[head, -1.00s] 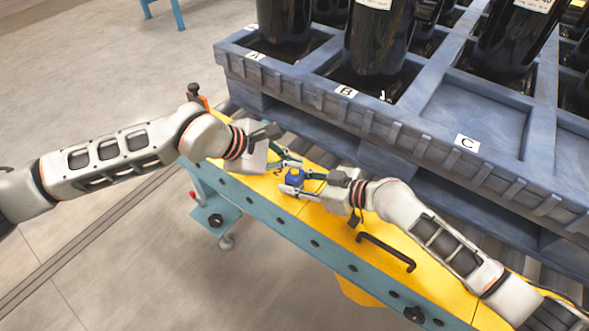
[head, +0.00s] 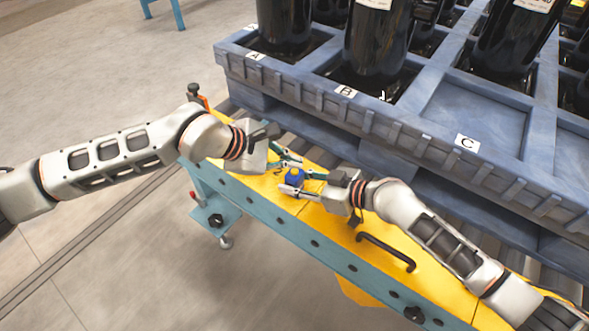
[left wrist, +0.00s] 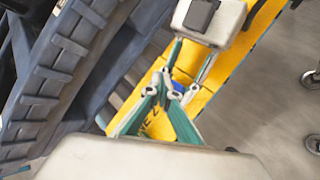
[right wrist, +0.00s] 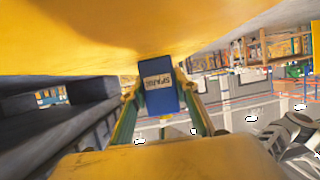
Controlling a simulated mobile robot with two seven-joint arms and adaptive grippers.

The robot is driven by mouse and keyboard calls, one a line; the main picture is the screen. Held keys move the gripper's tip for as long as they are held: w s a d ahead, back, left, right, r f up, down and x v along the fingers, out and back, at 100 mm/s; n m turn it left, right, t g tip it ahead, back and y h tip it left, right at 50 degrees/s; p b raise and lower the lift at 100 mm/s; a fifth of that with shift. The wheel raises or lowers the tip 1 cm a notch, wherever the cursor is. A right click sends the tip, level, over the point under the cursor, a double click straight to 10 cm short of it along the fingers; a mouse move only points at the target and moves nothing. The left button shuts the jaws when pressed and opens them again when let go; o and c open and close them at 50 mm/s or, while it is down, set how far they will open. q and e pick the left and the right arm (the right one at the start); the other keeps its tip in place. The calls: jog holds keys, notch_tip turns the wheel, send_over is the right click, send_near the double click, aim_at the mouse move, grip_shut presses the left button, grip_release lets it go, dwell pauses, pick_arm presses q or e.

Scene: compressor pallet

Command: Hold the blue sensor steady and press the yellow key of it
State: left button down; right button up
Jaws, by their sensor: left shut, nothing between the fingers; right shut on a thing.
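The blue sensor (head: 294,177) is held above the yellow bench top between the fingers of my right gripper (head: 301,182). In the right wrist view the sensor (right wrist: 160,86) is a blue block with a white label, gripped on both sides. My left gripper (head: 298,158) is shut and empty, with its fingertips just behind and above the sensor in the head view. In the left wrist view the left fingers (left wrist: 162,84) come together near the right gripper, and only a little blue shows behind them.
The yellow bench top (head: 340,225) has a black handle (head: 386,252) to the right of the grippers. A blue-grey pallet (head: 400,140) with dark compressors (head: 377,45) and labels A, B and C stands close behind. Open floor lies in front.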

aim_at(292, 172)
pick_arm(q)
jog(key=shift+f, duration=0.15)
jog(key=shift+f, duration=0.3)
jog(key=shift+f, duration=0.45)
dwell(0.9)
jog(key=shift+r, duration=0.85)
jog(key=shift+r, duration=0.1)
jog(key=shift+r, duration=2.45)
